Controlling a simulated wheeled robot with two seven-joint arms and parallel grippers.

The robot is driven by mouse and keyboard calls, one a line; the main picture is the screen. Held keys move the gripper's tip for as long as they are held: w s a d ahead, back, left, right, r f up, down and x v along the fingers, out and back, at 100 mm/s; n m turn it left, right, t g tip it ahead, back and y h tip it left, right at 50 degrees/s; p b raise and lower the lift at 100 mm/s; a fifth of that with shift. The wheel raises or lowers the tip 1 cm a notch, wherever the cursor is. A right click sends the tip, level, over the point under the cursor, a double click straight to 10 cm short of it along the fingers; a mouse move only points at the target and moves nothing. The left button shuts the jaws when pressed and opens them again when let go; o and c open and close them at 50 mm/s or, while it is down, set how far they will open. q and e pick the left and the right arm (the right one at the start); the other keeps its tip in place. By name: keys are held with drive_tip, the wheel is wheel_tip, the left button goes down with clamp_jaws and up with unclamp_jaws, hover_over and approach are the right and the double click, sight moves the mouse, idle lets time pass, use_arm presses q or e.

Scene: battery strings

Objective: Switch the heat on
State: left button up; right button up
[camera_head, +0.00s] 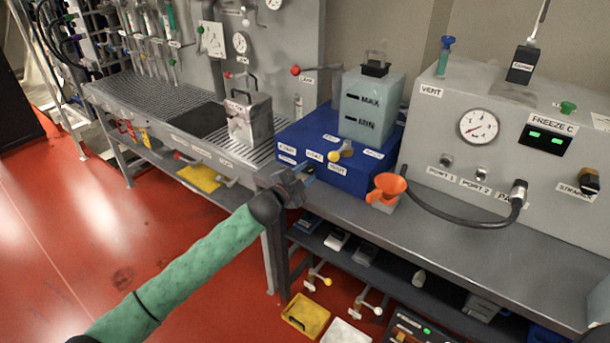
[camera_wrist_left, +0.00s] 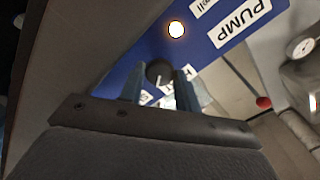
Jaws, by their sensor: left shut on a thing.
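In the left wrist view a PUMP label (camera_wrist_left: 240,22) and a lit round lamp (camera_wrist_left: 176,30) show on the blue face. My left gripper (camera_head: 308,172) is at the front of the blue box, with my green arm coming from the lower left. In the wrist view its fingers are shut on a dark round knob (camera_wrist_left: 158,70). The knob's own label is partly hidden by the fingers.
A grey machine with a gauge (camera_head: 479,126) stands further right. A metal canister (camera_head: 250,120) stands on the grated bench at left. A lower shelf holds small items.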

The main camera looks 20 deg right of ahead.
use_arm(q)
drive_tip(key=shift+m, duration=0.4)
use_arm(e)
drive_tip(key=shift+s+r, duration=0.1)
drive_tip(key=shift+r, duration=0.1)
use_arm(q)
drive_tip(key=o, duration=0.9)
drive_tip(key=shift+o, duration=0.2)
drive_tip(key=shift+s+a+f, duration=0.1)
drive_tip(key=shift+s+a, duration=0.05)
drive_tip(key=shift+a, duration=0.05)
drive_tip(key=b+v, duration=0.2)
drive_tip(key=v, duration=0.5)
drive_tip(key=shift+s, duration=0.15)
use_arm(e)
drive_tip(key=r, duration=0.2)
drive_tip(key=s+r, duration=0.1)
drive_tip(key=shift+a+r, duration=0.25)
drive_tip(key=shift+r, duration=0.05)
use_arm(q)
drive_tip(key=shift+a, duration=0.15)
